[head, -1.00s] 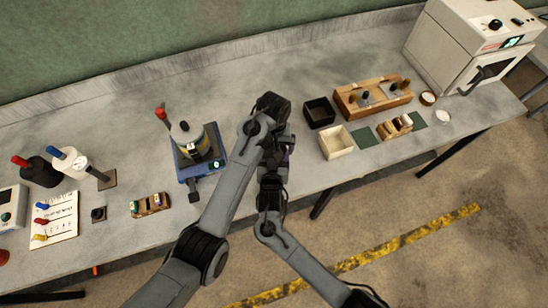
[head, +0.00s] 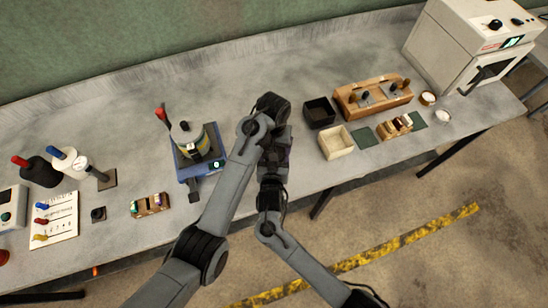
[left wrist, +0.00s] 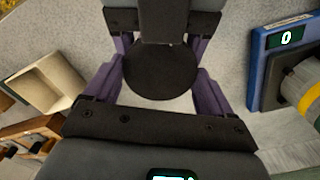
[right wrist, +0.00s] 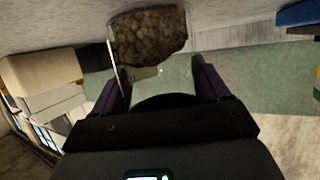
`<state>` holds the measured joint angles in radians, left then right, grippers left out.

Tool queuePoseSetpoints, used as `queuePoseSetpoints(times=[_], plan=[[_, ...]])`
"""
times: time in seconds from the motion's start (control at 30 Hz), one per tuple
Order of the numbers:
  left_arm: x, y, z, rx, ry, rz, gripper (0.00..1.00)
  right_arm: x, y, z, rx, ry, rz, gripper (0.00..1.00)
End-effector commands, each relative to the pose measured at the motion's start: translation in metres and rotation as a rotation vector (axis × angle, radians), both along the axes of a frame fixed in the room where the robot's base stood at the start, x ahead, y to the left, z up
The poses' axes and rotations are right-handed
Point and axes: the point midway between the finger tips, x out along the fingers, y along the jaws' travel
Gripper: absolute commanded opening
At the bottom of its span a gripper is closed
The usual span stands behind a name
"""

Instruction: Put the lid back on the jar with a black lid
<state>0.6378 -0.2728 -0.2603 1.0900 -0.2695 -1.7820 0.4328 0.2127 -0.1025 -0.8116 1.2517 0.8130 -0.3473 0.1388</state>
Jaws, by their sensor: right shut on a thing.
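The black lid (left wrist: 160,82) shows in the left wrist view as a dark disc, its upper part covered by my right gripper's body. The glass jar (right wrist: 148,38) with brown grain shows in the right wrist view, between the fingers of my right gripper (right wrist: 162,80), which is shut on it. A dark lid edge shows close to the jar's top. I cannot tell whether the lid is seated. My left gripper (left wrist: 160,78) has its purple fingers on either side of the lid. Whether they touch it is unclear. In the head view both grippers meet at mid-table and hide jar and lid.
A blue scale (head: 181,173) with a container (head: 187,143) on it stands left of my grippers. A black box (head: 319,113), a cream box (head: 336,142) and a wooden rack (head: 372,98) stand to the right. An oven (head: 478,45) is at far right. The back middle is clear.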

Motion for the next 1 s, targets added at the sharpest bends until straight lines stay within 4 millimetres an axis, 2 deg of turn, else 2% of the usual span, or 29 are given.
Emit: queuePoseSetpoints(times=[0.03, 0.1, 0.43, 0.83, 1.0], plan=[[0.0, 0.0, 0.0, 0.0, 0.0, 0.001, 0.9, 0.0, 0.0, -0.001, 0.0, 0.001, -0.001, 0.0], [0.0, 0.0, 0.0, 0.0, 0.0, 0.001, 1.0, 0.0, 0.0, -0.001, 0.0, 0.001, -0.001, 0.0], [0.0, 0.0, 0.005, 0.0, -0.001, 0.002, 1.0, 0.0, 0.0, -0.001, 0.0, 0.001, 0.0, 0.0], [0.001, -0.001, 0.058, -0.001, -0.003, 0.001, 1.0, 0.0, 0.0, -0.001, 0.0, 0.001, 0.0, 0.0], [0.0, 0.0, 0.071, 0.0, 0.0, 0.002, 1.0, 0.0, 0.0, -0.001, 0.0, 0.001, 0.0, 0.0]])
